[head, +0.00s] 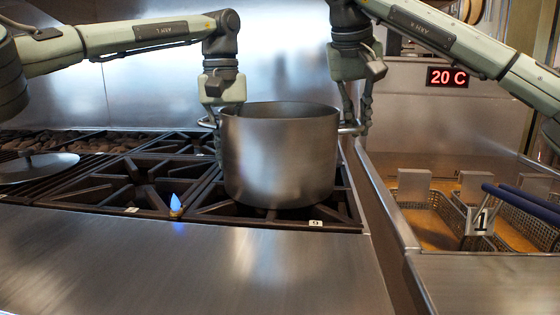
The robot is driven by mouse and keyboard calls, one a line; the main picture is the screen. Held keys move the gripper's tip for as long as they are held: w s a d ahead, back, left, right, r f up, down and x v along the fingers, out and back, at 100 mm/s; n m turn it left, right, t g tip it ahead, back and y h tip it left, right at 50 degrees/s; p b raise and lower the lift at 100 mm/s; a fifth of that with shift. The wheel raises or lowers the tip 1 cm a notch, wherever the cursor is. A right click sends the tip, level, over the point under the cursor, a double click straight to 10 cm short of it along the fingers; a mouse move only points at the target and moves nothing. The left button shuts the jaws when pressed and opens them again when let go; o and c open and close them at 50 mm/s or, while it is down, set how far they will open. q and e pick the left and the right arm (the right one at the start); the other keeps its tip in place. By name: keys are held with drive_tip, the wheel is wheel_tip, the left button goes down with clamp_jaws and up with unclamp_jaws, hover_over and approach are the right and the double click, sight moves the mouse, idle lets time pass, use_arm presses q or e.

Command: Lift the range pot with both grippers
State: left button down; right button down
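The range pot (280,160), a large plain steel pot, stands upright at the right front of the stove and appears to rest on the black burner grate (330,217). Its left handle (205,122) and right handle (353,129) stick out below the rim. My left gripper (217,135) points down at the left handle, its fingers partly hidden behind the pot wall. My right gripper (358,120) points down at the right handle, with fingers around or beside it. Whether either gripper is closed on its handle is not clear.
A small blue flame (176,205) burns left of the pot. A round metal lid (38,167) lies on the grill at far left. A fryer with wire baskets (465,211) and blue handles stands at right, under a red "20 C" display (447,77). The front steel counter (190,265) is clear.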

use_arm(q)
drive_tip(key=shift+w+r, duration=0.1)
drive_tip(key=shift+r, duration=0.05)
use_arm(e)
drive_tip(key=shift+r, duration=0.15)
